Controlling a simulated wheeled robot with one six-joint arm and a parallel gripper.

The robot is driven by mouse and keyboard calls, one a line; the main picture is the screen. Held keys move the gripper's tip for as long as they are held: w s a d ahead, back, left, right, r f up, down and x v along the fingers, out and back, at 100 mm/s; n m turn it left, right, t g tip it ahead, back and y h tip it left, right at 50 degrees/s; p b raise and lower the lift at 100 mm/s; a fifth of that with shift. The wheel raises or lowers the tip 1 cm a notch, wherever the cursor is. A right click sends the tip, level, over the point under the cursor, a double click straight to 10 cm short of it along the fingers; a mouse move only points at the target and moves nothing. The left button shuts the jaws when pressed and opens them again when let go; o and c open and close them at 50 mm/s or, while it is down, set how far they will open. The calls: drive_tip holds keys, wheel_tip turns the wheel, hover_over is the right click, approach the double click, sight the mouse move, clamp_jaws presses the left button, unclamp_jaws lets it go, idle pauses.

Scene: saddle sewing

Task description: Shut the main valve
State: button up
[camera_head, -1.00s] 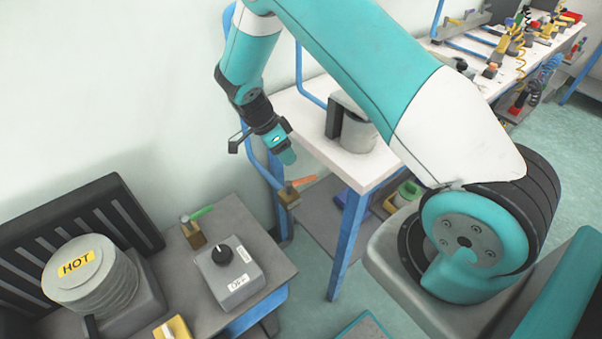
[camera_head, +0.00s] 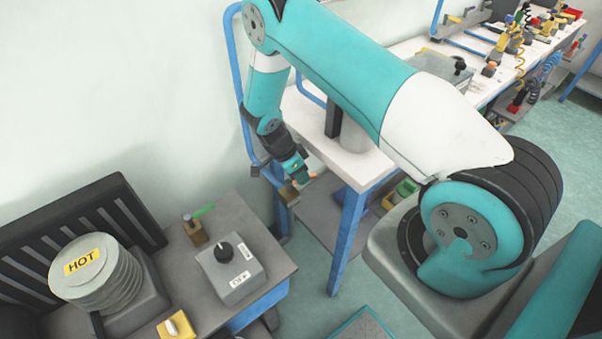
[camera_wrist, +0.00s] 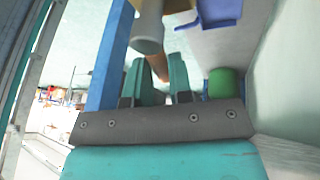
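A brass valve (camera_head: 289,193) with an orange lever (camera_head: 313,176) sits by the blue leg of the white table. My gripper (camera_head: 299,178) is right at this valve and hides part of the lever. In the wrist view, the two teal fingers of my gripper (camera_wrist: 157,60) are apart. The orange-brown lever (camera_wrist: 158,62) shows in the gap between them, and I cannot tell whether they touch it. A second brass valve (camera_head: 194,231) with a green lever (camera_head: 204,211) stands on the grey table, away from my gripper. No label tells which is the main valve.
The blue table leg (camera_head: 346,240) and white table (camera_head: 371,166) are close to my arm. On the grey table stand a control box (camera_head: 232,277) with a black knob and a stack marked HOT (camera_head: 100,281). A wall is behind.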

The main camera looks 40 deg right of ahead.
clamp_jaws()
drive_tip(key=shift+w+n+t+h+b, duration=0.2)
drive_tip(key=shift+w+n+t+b, duration=0.15)
drive_tip(key=shift+n+b, duration=0.35)
drive_tip(key=shift+w+n+t+h+b, duration=0.25)
drive_tip(key=shift+n+t+b, duration=0.15)
drive_tip(key=shift+n, duration=0.6)
drive_tip(key=o, duration=0.5)
unclamp_jaws()
drive_tip(key=b+v, duration=0.2)
drive_tip(key=v, duration=1.5)
drive_tip(key=shift+w+r, duration=0.2)
